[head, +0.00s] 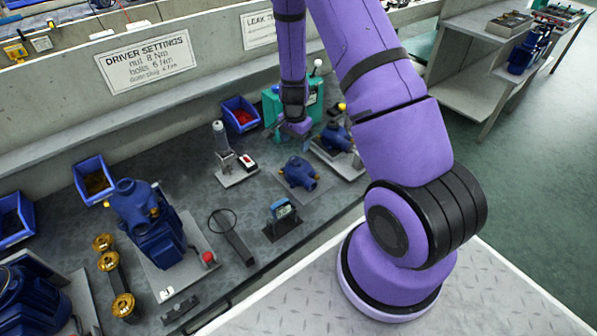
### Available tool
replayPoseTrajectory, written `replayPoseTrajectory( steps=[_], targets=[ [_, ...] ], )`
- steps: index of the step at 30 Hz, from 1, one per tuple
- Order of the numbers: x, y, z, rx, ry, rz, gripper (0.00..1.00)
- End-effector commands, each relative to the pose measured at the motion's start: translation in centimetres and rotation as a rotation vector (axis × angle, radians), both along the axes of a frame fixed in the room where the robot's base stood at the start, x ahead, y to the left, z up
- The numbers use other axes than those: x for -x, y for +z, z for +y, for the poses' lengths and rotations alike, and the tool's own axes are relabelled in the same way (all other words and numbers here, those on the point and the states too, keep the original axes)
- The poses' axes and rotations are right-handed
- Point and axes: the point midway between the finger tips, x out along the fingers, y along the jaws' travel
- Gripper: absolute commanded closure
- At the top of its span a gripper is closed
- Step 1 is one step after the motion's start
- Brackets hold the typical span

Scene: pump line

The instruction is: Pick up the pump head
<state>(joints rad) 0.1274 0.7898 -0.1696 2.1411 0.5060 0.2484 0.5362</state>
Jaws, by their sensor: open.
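A blue pump part (298,173) that looks like the pump head lies on a grey mat in the middle right of the bench. A similar blue part (337,138) sits on a light plate behind it to the right. My gripper (295,129) hangs on the purple arm above the bench, in the picture just above the nearer blue part. It looks apart from that part and seems empty. The jaws are small here and their gap is hard to see.
A teal machine (272,105) stands close behind my gripper. A blue bin (240,116) and a small stand (222,145) are to its left. A small display device (283,212) is in front. A large blue pump (158,232) and brass parts (108,261) stand farther left.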

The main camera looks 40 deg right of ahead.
Motion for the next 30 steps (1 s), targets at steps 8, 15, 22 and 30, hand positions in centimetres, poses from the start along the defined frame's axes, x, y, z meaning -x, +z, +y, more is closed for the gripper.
replayPoseTrajectory(
  steps=[8, 15, 22, 30],
  targets=[
    [0.0, -2.2, 0.0, -0.001, 0.001, 0.0, 0.27],
    [-0.1, -5.1, 0.1, -0.002, 0.0, 0.002, 0.27],
    [-0.1, -7.2, 0.1, -0.001, 0.0, 0.0, 0.27],
    [-0.2, -7.3, 0.1, 0.0, 0.001, -0.001, 0.29]
  ],
)
